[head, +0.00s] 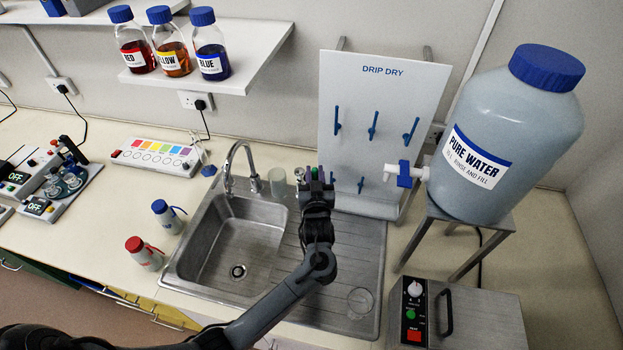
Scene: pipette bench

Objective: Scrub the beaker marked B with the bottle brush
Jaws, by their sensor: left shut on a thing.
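My left gripper (318,182) reaches across the sink's drainboard to its back edge, near the foot of the drip-dry board. I cannot tell for sure that this is the bottle brush. A clear glass beaker (360,300) stands on the front right of the drainboard, apart from the gripper; no letter on it is readable. My right gripper is out of view.
The steel sink (205,245) has an empty basin and a tap (240,165). The pegged drip-dry board (375,100), pure water tank (500,135) and heater box (460,315) stand right. Two small bottles (145,252) (167,215) stand left.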

